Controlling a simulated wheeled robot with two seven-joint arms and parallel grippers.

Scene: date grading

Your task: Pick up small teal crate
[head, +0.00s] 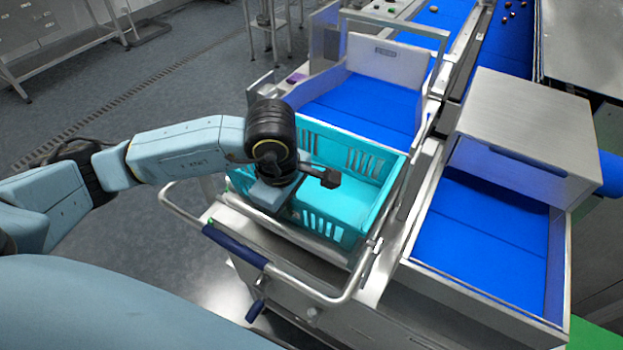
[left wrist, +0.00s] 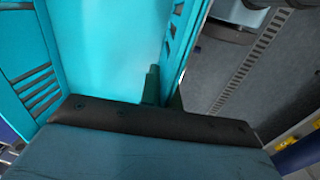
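The small teal crate (head: 335,190) sits upright on the metal cart frame in the middle of the head view. It has slotted walls and its visible inside looks empty. My left gripper (head: 283,205) is over the crate's near-left wall, pointing down, its fingertips hidden in that view. In the left wrist view the crate (left wrist: 110,45) fills the left and middle. There the left gripper's two fingers (left wrist: 166,90) are close together on either side of the thin crate wall, shut on it. My right gripper is not in view.
A cart handle with a blue grip (head: 235,246) runs in front of the crate. Blue chutes (head: 365,103) lie behind it and to its right (head: 480,240). A metal hood (head: 530,130) stands at the right. Open grey floor is at the left.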

